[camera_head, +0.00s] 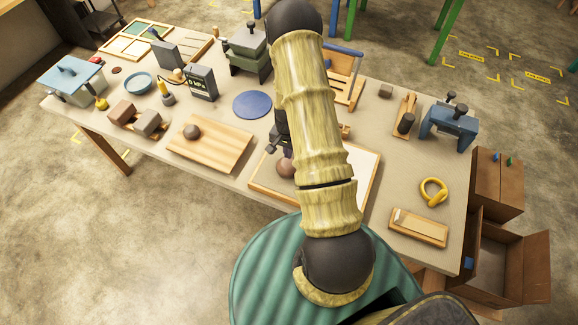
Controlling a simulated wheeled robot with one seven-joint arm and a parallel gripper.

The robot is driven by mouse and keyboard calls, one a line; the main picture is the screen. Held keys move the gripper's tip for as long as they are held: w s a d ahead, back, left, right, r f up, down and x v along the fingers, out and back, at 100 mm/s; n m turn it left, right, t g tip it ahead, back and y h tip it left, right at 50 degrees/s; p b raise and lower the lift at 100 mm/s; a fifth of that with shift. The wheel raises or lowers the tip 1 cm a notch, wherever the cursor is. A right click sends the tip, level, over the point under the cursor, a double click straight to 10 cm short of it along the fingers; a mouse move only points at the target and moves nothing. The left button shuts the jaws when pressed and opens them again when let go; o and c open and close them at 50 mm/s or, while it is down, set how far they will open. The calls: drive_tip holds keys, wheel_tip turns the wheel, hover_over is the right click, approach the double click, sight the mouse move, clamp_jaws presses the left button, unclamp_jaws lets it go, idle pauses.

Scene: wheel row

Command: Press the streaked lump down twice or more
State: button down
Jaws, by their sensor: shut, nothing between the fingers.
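A reddish-brown lump (286,169) sits on the pale, wood-framed board (362,172) at the front middle of the table. My arm hides part of this board, and the lump's right side is close to the arm's edge. My gripper (286,151) points down just above the lump; it is small and dark here and looks shut with nothing in it. I cannot tell whether it touches the lump. A darker brown lump (192,131) rests on a plain wooden board (212,146) to the left. Streaks cannot be made out clearly on either lump.
Two blocks (148,123) stand left of the wooden board. A blue disc (252,105) lies behind my gripper. A yellow ring (433,191) and a small wooden tray (419,227) lie at the right. Devices and a blue clamp-like stand (448,126) line the back.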

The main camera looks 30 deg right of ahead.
sight(288, 163)
drive_tip(key=shift+f+b, duration=1.35)
drive_tip(key=shift+f, duration=0.35)
drive_tip(key=shift+s+f, duration=0.1)
drive_tip(key=shift+f, duration=0.05)
idle(1.1)
drive_tip(key=shift+r+p, duration=0.95)
drive_tip(key=shift+r, duration=0.9)
